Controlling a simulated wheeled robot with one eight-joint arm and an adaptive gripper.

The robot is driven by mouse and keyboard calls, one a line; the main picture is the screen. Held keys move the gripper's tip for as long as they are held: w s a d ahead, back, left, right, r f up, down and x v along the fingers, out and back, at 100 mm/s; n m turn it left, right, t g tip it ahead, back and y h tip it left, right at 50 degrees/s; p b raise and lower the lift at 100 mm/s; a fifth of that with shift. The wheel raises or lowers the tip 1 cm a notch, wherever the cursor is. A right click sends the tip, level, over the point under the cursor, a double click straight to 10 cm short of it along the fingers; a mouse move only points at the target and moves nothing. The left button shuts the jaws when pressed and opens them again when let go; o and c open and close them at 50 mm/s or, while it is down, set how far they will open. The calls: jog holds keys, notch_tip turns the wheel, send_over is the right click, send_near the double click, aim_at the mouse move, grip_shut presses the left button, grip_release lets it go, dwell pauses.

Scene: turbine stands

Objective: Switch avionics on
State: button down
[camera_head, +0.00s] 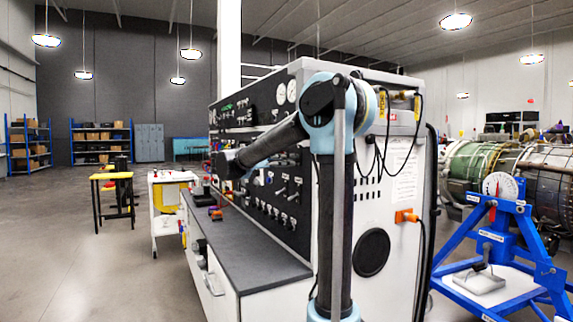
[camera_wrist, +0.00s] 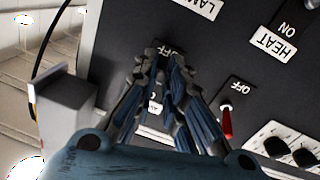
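The black switch panel (camera_wrist: 215,60) fills much of the wrist view, turned at an angle. My gripper (camera_wrist: 164,66) reaches to the panel, its fingertips close together over a spot beside a partly covered "OFF" label (camera_wrist: 169,48). Another white label (camera_wrist: 154,104) shows in part between the fingers. Any switch at the fingertips is hidden, and I cannot tell whether they hold one. No avionics label is readable. In the head view my arm reaches left across the panel front of the white console (camera_head: 284,190); my fingers cannot be made out there.
Right of my fingers is a red-handled switch (camera_wrist: 226,120) under an "OFF" label (camera_wrist: 240,88). A "HEAT" label (camera_wrist: 272,42) and a cut-off "LAN" label (camera_wrist: 199,6) are higher up. A dark worktop (camera_head: 240,250) juts out below the panel. A blue stand (camera_head: 500,250) is at right.

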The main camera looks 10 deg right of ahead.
jog(key=shift+a+r+y, duration=0.1)
jog(key=shift+r+y, duration=0.05)
jog(key=shift+y, duration=0.15)
jog(key=shift+w+d+r+n+g+y, duration=0.1)
jog(key=shift+r+g+y, duration=0.45)
jog(key=shift+y, duration=0.9)
jog(key=shift+w+d+r+n+g+y, duration=0.1)
jog(key=shift+r+g+y, duration=0.1)
jog(key=shift+r+y, duration=1)
jog(key=shift+d+r+n+g+y, duration=0.1)
jog(key=shift+r+g+y, duration=0.25)
jog(key=shift+y, duration=1.4)
jog(key=c, duration=1.7)
grip_release()
jog(key=shift+o, duration=0.2)
jog(key=v, duration=1.1)
jog(key=shift+a+r, duration=0.25)
jog(key=shift+r, duration=0.05)
